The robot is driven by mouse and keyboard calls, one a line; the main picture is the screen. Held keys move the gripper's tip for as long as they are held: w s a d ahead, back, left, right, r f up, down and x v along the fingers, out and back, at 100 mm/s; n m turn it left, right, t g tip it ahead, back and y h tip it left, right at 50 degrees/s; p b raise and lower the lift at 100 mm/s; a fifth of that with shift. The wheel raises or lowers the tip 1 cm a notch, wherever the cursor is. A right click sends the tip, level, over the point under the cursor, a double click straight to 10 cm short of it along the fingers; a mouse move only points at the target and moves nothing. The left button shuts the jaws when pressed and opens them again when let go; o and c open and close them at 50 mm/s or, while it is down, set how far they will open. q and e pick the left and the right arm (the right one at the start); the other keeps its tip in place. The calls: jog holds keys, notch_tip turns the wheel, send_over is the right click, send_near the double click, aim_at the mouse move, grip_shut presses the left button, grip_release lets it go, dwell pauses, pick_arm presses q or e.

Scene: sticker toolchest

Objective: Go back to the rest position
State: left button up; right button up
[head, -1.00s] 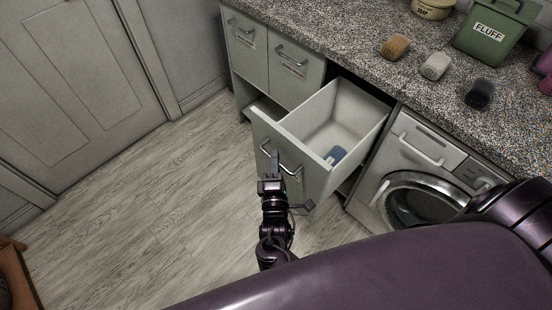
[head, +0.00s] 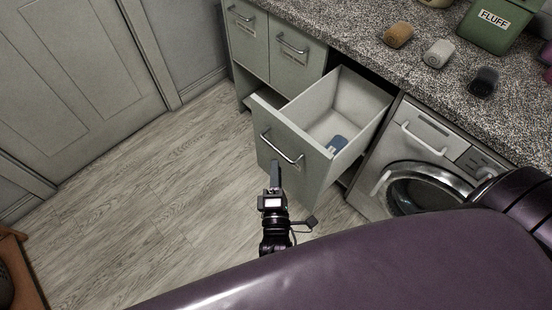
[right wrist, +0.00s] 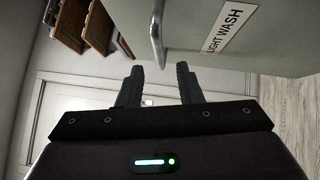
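My right gripper (head: 275,166) points up at the front of a pulled-out drawer (head: 317,175), just below its bar handle (head: 281,147). In the right wrist view, my two dark fingers (right wrist: 160,70) are apart with nothing held between them. The handle (right wrist: 156,35) shows beyond the fingertips, beside a "LIGHT WASH" label (right wrist: 230,27). My left gripper is not in view.
A speckled countertop (head: 440,90) runs above the drawers, bearing a brown, a white and a black roll-like item and a green "FLUFF" bin (head: 490,25). A washing machine (head: 425,165) stands to the right. Wood floor (head: 150,210) is clear to the left.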

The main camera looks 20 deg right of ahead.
jog(key=shift+s+a+f, duration=0.1)
jog(key=shift+s+a, duration=0.05)
jog(key=shift+s, duration=0.3)
jog(key=s+d+f+m+g+y, duration=0.1)
jog(key=s+f+m+g+y, duration=0.2)
jog(key=f, duration=0.9)
jog(key=s+d+f+m+g+y, duration=0.1)
jog(key=s+f+m+g+y, duration=0.2)
jog(key=f, duration=1)
jog(key=s+d+f+m+g, duration=0.3)
jog(key=s+f+g, duration=0.2)
jog(key=s, duration=0.6)
jog(key=s+d+f+m+g+y, duration=0.1)
jog(key=s+d+f+m+g, duration=0.2)
jog(key=s+f+g, duration=0.3)
jog(key=s+f, duration=0.4)
jog(key=s, duration=0.2)
jog(key=shift+s+d+m, duration=0.2)
jog(key=shift+d+m, duration=0.2)
